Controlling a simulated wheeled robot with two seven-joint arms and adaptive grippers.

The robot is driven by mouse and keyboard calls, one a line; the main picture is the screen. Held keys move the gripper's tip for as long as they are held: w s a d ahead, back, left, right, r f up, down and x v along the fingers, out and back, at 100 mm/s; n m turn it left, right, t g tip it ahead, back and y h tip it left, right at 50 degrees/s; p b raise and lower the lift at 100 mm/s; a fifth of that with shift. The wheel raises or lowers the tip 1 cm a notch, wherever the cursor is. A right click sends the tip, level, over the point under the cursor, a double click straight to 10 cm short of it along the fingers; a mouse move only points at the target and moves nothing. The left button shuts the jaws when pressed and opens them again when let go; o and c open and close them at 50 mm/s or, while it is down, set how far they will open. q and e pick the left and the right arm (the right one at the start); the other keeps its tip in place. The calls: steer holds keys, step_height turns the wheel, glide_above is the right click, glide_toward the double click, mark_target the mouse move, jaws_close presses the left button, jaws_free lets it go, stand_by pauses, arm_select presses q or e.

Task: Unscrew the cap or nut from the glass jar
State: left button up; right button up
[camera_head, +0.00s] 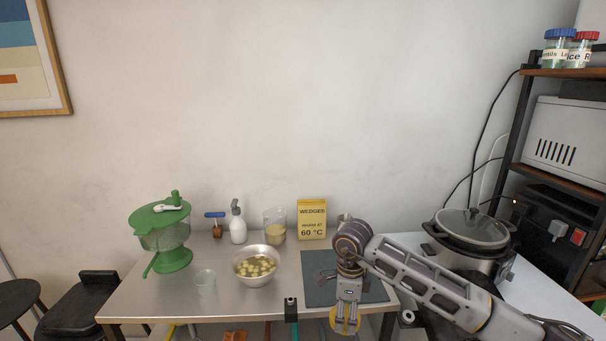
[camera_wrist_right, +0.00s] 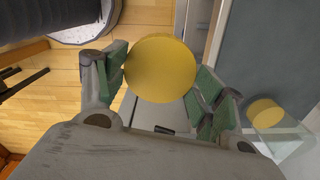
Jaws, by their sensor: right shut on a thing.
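My right gripper (camera_head: 346,316) hangs at the table's front edge, fingers pointing down. It is shut on a round, flat-topped yellow thing, which looks like a cap (camera_head: 345,325). In the right wrist view the yellow cap (camera_wrist_right: 160,68) sits between the green-padded fingers (camera_wrist_right: 160,90), over the floor and the table edge. Whether a jar is under it is hidden. A clear glass vessel (camera_wrist_right: 288,140) with a yellow round piece shows at the right of the wrist view, beside the grey mat. Another glass jar (camera_head: 275,222) with tan contents stands at the table's back. My left gripper is not in view.
The steel table (camera_head: 130,290) holds a green spinner (camera_head: 165,235), a white spray bottle (camera_head: 238,225), a bowl of pieces (camera_head: 256,265), a cup (camera_head: 205,282) and a yellow box (camera_head: 312,219). A grey mat (camera_head: 318,272) lies by my right arm. A pot (camera_head: 470,230) stands right.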

steer(key=n, duration=0.1)
steer(key=s+f+n, duration=0.1)
steer(key=n, duration=0.1)
steer(key=a+f+n, duration=0.1)
steer(key=n, duration=0.1)
steer(key=shift+s+f, duration=0.1)
steer(key=shift+s, duration=0.15)
steer(key=s+a+f+n, duration=0.3)
steer(key=s+f+n, duration=0.25)
steer(key=n, duration=1.15)
steer(key=w+d+f+m, duration=0.1)
steer(key=w+d+f, duration=0.1)
steer(key=d, duration=1.2)
steer(key=shift+d+f+m+b, duration=0.3)
steer(key=shift+d+f+m, duration=0.1)
steer(key=shift+f, duration=0.1)
